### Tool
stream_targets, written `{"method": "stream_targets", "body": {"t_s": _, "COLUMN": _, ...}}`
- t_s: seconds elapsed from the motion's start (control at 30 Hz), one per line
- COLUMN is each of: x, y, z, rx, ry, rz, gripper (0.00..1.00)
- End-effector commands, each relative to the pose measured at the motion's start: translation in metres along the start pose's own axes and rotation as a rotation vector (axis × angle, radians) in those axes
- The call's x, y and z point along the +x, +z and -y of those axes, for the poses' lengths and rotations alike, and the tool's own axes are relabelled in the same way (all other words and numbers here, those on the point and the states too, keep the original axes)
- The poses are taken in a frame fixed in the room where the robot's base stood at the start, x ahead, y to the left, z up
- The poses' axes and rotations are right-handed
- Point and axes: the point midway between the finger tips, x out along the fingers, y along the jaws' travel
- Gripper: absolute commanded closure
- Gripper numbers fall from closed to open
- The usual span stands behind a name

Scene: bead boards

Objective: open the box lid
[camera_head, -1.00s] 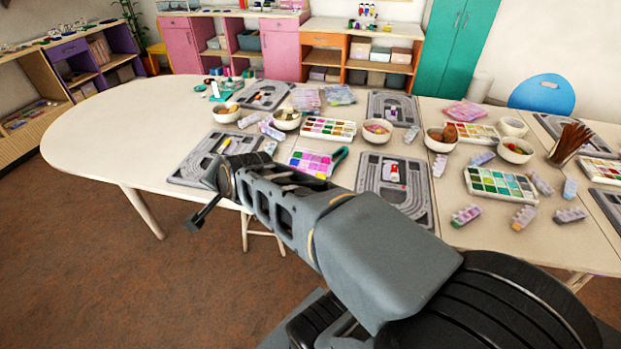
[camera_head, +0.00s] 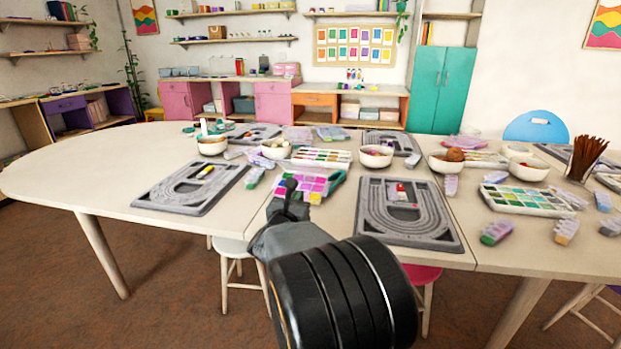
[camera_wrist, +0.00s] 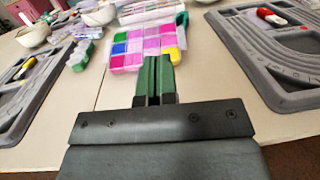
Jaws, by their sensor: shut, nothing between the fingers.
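A bead box (camera_head: 305,187) with pink, purple and blue compartments lies near the front edge of the table. In the wrist view the box (camera_wrist: 142,45) is straight ahead, with a yellow corner compartment beside my fingers. A pale, see-through part (camera_wrist: 150,14) shows behind its compartments; I cannot tell whether this is the lid or how it stands. A green piece (camera_wrist: 182,18) is at its far right. My gripper (camera_wrist: 155,62) has green-tipped fingers, shut and empty, pointing at the box's near edge. In the head view my gripper (camera_head: 290,186) partly covers the box's left side; contact is unclear.
Grey bead boards flank the box at left (camera_head: 193,187) and right (camera_head: 410,215). Bowls (camera_head: 375,156), a paint-coloured tray (camera_head: 525,200) and small bead packs (camera_head: 497,231) crowd the table. A white stool (camera_head: 240,262) stands below the front edge. The table's left end is clear.

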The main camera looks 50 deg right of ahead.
Motion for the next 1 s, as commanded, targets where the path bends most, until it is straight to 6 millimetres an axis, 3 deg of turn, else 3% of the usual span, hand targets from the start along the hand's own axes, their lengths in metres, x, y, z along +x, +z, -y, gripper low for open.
{"method": "stream_targets", "body": {"t_s": 0.5, "x": 0.092, "y": -0.001, "z": 0.001, "rx": 0.002, "ry": -0.003, "rz": -0.001, "gripper": 1.0}}
{"method": "stream_targets", "body": {"t_s": 0.7, "x": 0.109, "y": 0.019, "z": 0.001, "rx": 0.002, "ry": -0.001, "rz": 0.001, "gripper": 1.0}}
{"method": "stream_targets", "body": {"t_s": 1.0, "x": 0.118, "y": 0.028, "z": 0.0, "rx": 0.001, "ry": 0.001, "rz": 0.0, "gripper": 1.0}}
